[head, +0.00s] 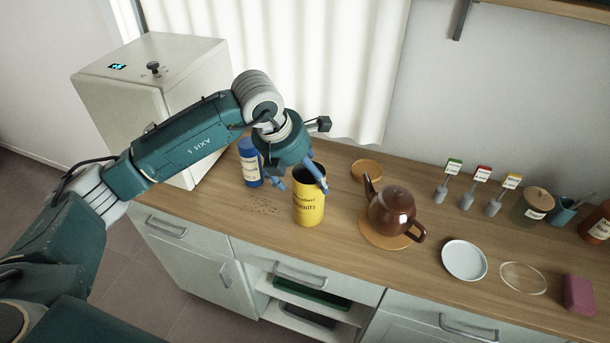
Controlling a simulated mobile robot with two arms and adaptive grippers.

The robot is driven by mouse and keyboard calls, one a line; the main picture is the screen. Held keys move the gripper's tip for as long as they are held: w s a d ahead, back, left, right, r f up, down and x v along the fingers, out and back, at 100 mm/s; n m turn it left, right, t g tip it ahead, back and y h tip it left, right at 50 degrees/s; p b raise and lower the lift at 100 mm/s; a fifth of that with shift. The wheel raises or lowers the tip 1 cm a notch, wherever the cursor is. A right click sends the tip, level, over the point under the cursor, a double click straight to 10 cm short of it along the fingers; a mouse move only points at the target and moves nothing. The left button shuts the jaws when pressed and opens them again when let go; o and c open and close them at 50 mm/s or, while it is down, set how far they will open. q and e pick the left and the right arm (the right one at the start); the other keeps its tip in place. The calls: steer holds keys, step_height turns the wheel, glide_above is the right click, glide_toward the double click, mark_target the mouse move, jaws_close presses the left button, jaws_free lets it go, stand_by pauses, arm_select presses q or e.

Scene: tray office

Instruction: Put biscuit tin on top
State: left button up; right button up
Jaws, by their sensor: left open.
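A yellow biscuit tin (309,208) with dark lettering stands upright on the wooden counter, left of the brown teapot. Its top looks dark, and part of it is hidden by my gripper. My left gripper (299,187) comes down from above, open, with one blue finger at the tin's left side and the other over its right upper edge. I cannot tell whether the fingers touch it. A white box-shaped cabinet (160,65) with a small display and a black knob on top stands at the left. My right gripper is not in view.
A blue container (249,163) stands just behind my gripper, with crumbs (264,203) before it. The brown teapot (392,208) sits on a round wooden mat. A white plate (464,260), a glass dish (523,278) and a pink sponge (579,294) lie to the right.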

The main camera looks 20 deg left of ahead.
arm_select(q)
steer(key=b+v, duration=0.2)
steer(key=v, duration=0.9)
steer(key=shift+s, duration=0.1)
